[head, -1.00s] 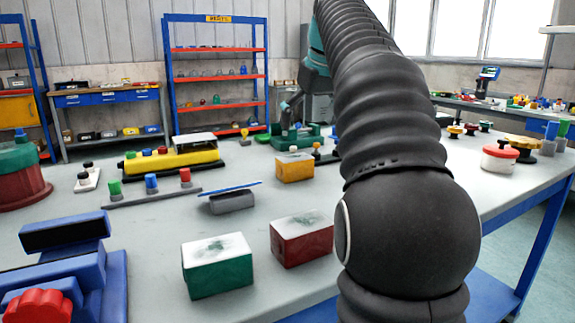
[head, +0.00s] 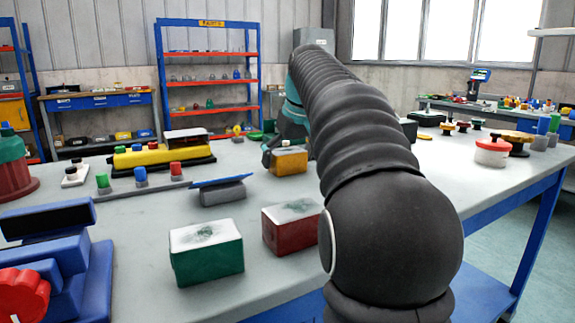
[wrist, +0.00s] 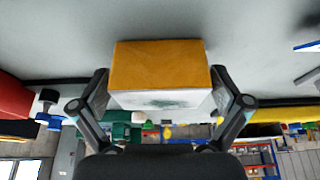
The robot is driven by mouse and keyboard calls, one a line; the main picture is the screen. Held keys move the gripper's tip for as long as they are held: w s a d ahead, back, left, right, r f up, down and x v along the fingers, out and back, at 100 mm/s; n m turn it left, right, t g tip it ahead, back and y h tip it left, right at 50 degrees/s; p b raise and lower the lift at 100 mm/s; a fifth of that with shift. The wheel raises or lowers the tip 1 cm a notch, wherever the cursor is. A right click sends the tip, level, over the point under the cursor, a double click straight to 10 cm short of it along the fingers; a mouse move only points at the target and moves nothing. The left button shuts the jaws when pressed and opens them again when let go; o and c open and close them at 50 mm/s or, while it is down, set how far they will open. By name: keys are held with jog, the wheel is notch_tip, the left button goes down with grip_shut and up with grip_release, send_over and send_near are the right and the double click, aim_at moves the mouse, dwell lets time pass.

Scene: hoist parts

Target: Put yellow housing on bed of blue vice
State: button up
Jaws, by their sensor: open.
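The yellow housing (head: 288,163), a yellow-orange block with a whitish top, stands on the grey bench beyond the red block. My gripper (head: 272,153) is at it, partly hidden by my arm. In the wrist view the yellow housing (wrist: 160,65) sits between the two fingers of my gripper (wrist: 158,90), which are spread open on either side of it. I cannot tell whether they touch it. The blue vice (head: 75,270) is at the near left of the bench, with a black-faced jaw and a red knob; its front is cut off by the picture edge.
A green block (head: 206,258) and a red block (head: 290,230) stand between the vice and the housing. A grey piece with a blue plate (head: 222,192) lies left of the housing. A yellow unit (head: 160,157) and a strip of coloured buttons (head: 140,185) are farther left.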

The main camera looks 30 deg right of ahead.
aim_at(286, 149)
jog(key=shift+c, duration=0.3)
jog(key=c, duration=1.4)
notch_tip(286, 149, up, 5)
jog(key=shift+d+f+p, duration=0.1)
jog(key=shift+p, duration=0.8)
jog(key=s+d+r, duration=0.1)
jog(key=s+r, duration=0.1)
jog(key=s, duration=0.1)
jog(key=s+d+r, duration=0.2)
jog(key=s, duration=0.2)
jog(key=s+d+r, duration=0.2)
jog(key=s, duration=0.1)
jog(key=shift+s+r+p, duration=0.1)
jog(key=shift+s+p, duration=0.15)
jog(key=shift+p, duration=0.1)
